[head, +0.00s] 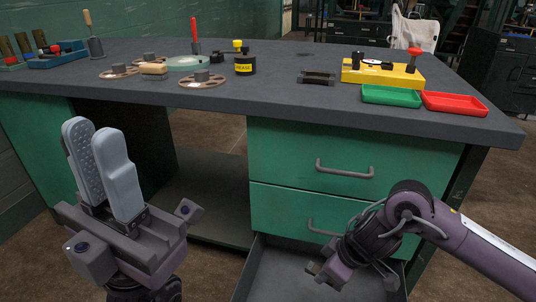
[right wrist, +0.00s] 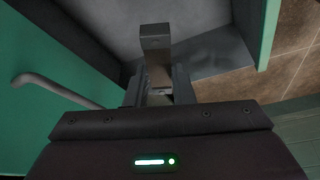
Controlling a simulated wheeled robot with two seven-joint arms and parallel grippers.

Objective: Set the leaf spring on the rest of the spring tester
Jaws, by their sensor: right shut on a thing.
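The spring tester appears to be the yellow block (head: 383,76) with a red-topped post and dark fittings, at the right back of the bench top. My right gripper (head: 322,268) is low over the open bottom drawer, below and in front of the bench. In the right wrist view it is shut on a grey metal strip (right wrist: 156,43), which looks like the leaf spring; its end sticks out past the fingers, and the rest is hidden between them. My left gripper (head: 103,170) points up in front of the bench, its fingers slightly apart and empty.
The open drawer (head: 268,272) stands out below two green drawer fronts with handles. A green tray (head: 391,96) and a red tray (head: 454,104) lie before the tester. A small dark holder (head: 318,77), a black-and-yellow pot (head: 244,64) and several discs stand left of it.

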